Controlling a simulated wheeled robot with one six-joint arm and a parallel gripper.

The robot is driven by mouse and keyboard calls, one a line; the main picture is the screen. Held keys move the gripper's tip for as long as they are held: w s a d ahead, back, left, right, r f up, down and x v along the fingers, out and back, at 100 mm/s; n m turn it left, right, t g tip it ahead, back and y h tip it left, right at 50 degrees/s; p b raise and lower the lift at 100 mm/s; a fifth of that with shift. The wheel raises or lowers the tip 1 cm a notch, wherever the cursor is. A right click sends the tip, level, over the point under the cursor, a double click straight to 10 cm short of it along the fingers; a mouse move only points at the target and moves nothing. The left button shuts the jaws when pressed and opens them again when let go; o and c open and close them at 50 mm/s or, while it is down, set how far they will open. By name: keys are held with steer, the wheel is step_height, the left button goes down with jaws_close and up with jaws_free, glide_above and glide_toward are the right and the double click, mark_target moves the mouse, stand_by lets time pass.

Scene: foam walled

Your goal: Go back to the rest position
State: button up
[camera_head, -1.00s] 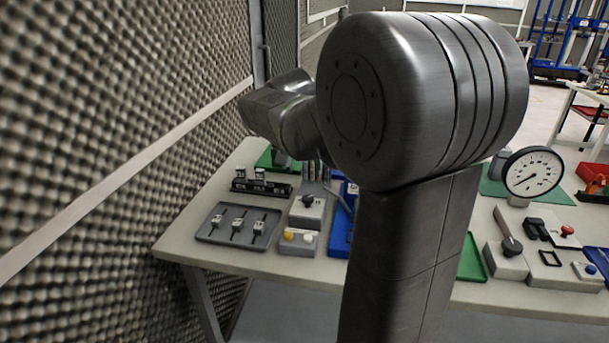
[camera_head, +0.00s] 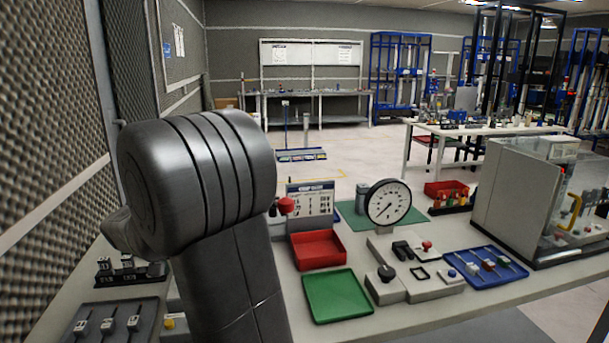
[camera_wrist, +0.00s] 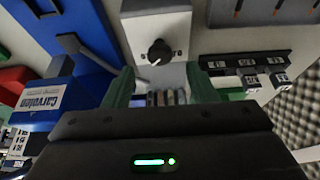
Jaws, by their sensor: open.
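My gripper (camera_wrist: 150,88) shows in the wrist view with its two green fingers apart and nothing between them. Beyond the fingertips is a grey box with a black rotary knob (camera_wrist: 159,52), and the fingers appear apart from it. A row of small upright items (camera_wrist: 165,98) shows behind the gap between the fingers, partly hidden by the gripper body. In the head view my arm stands at the left and hides the gripper.
The bench holds a green tray (camera_head: 337,296), a red bin (camera_head: 318,249), a dial gauge (camera_head: 388,203), a blue tray (camera_head: 486,265) and a clear-fronted cabinet (camera_head: 540,200). A grey tray (camera_head: 115,322) lies at the left. The foam wall (camera_head: 45,150) stands close to my arm's left.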

steer(key=x, duration=0.5)
stand_by(0.3)
